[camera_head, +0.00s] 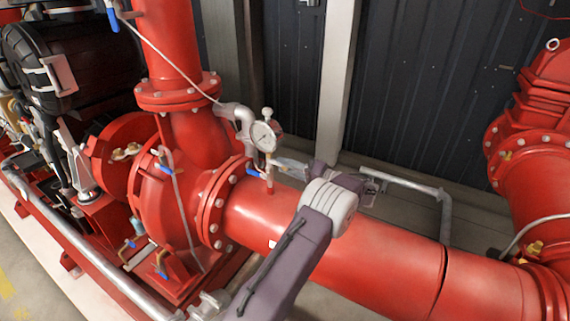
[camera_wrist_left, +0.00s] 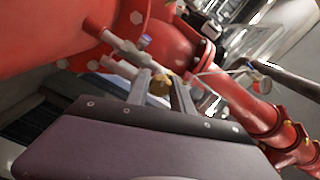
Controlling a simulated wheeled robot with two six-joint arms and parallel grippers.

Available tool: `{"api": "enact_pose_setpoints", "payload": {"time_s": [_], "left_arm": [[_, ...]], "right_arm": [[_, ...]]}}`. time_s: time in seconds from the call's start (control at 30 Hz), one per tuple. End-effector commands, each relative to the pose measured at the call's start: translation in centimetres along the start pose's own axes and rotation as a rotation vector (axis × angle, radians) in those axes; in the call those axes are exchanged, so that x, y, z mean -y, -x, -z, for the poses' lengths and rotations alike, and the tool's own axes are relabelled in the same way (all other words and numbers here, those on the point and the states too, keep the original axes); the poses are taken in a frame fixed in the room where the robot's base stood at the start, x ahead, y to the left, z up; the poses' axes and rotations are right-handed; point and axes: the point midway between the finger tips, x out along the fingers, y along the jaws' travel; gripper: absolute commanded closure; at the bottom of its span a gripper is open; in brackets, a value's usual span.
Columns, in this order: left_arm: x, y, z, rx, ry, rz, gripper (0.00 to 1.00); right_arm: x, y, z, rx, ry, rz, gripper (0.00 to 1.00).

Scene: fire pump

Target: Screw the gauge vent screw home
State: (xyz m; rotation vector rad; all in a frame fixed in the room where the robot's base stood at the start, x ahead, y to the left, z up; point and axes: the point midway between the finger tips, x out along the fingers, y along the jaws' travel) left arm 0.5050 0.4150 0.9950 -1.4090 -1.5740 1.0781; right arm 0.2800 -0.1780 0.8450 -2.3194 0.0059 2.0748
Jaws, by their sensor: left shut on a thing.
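The pressure gauge (camera_head: 263,136) has a round white dial and stands on a thin stem above the large red pipe (camera_head: 350,262). In the head view my left gripper (camera_head: 278,163) reaches in from the right, close to the stem below the dial. In the left wrist view its two grey fingers (camera_wrist_left: 161,79) are shut on a small brass-coloured knob, the vent screw (camera_wrist_left: 159,88), beside a silver fitting (camera_wrist_left: 128,47). The screw's threads and seat are hidden, so I cannot tell how deep it sits. My right gripper is out of view.
A blue-handled valve (camera_head: 253,171) and a grey pipe elbow (camera_head: 236,117) are close to the gauge. A bolted red flange (camera_head: 213,205) stands to the left. A bent grey pipe (camera_head: 420,188) runs behind the large pipe, before the dark ribbed wall (camera_head: 430,90).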

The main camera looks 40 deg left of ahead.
Motion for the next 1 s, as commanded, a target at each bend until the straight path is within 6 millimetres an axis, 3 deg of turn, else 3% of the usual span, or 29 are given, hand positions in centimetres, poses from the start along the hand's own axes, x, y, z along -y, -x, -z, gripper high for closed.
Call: {"api": "enact_pose_setpoints", "payload": {"time_s": [1.0], "left_arm": [[0.7,-0.2,0.2,-0.004,-0.954,0.005,1.00]], "right_arm": [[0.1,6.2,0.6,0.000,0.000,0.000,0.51]]}}
